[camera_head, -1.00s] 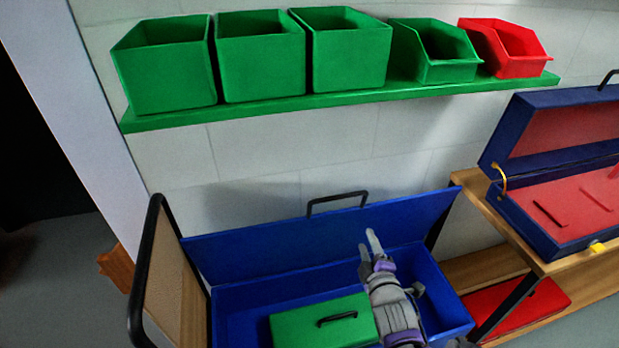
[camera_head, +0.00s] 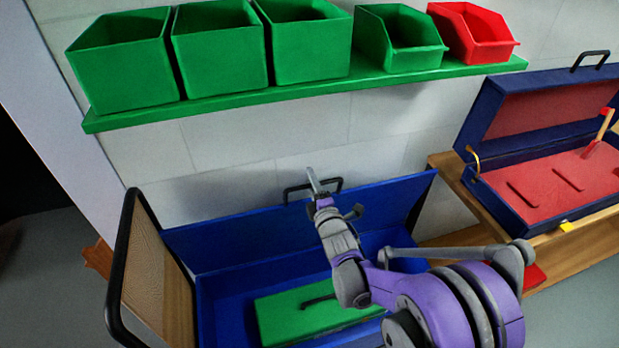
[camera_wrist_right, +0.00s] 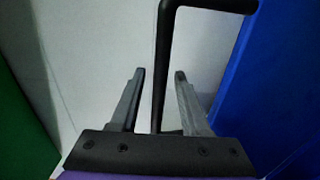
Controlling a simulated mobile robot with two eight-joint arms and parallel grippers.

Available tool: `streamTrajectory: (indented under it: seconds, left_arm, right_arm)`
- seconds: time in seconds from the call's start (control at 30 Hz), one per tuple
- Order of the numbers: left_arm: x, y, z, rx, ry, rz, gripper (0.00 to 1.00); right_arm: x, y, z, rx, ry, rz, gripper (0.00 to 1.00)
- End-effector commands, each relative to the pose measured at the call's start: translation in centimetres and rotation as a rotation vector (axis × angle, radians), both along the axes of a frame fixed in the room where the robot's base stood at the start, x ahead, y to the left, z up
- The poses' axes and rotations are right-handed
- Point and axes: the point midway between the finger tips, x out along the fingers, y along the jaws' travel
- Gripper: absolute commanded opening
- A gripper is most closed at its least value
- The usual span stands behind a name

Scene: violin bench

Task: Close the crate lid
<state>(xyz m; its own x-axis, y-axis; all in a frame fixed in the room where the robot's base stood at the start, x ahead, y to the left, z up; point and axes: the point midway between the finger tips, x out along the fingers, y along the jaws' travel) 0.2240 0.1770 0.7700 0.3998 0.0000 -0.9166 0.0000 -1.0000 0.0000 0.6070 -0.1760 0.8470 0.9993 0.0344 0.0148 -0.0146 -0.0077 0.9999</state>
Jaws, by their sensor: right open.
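The blue crate (camera_head: 207,310) stands open below the shelf. Its blue lid (camera_head: 215,232) is raised at the back, leaning toward the wall, and also shows in the right wrist view (camera_wrist_right: 272,85). The lid's black handle (camera_head: 290,190) is on its upper edge. My right gripper (camera_head: 314,181) is open at the handle. In the right wrist view, one bar of the handle (camera_wrist_right: 162,60) runs between its two open fingers (camera_wrist_right: 160,75), with gaps visible on both sides. My left gripper is not in view.
A green box (camera_head: 290,312) with a black handle lies inside the crate. A green shelf (camera_head: 300,93) with green bins and a red bin (camera_head: 472,32) is above. An open blue violin case (camera_head: 545,190) is on the bench at right. A black-framed panel (camera_head: 150,270) stands at left.

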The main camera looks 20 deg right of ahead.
Motion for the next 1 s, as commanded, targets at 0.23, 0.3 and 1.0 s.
streamTrajectory:
  seconds: [0.23, 0.3, 1.0]
  left_arm:
    - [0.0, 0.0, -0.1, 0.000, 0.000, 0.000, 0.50]
    - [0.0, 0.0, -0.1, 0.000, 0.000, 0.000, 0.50]
    - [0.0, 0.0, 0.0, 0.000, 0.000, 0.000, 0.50]
  right_arm:
    - [1.7, 0.1, 0.0, 0.000, 0.000, 0.000, 0.46]
    - [1.7, 0.1, 0.0, 0.001, 0.000, 0.000, 0.46]
    - [1.7, 0.1, 0.0, 0.001, 0.001, 0.000, 0.00]
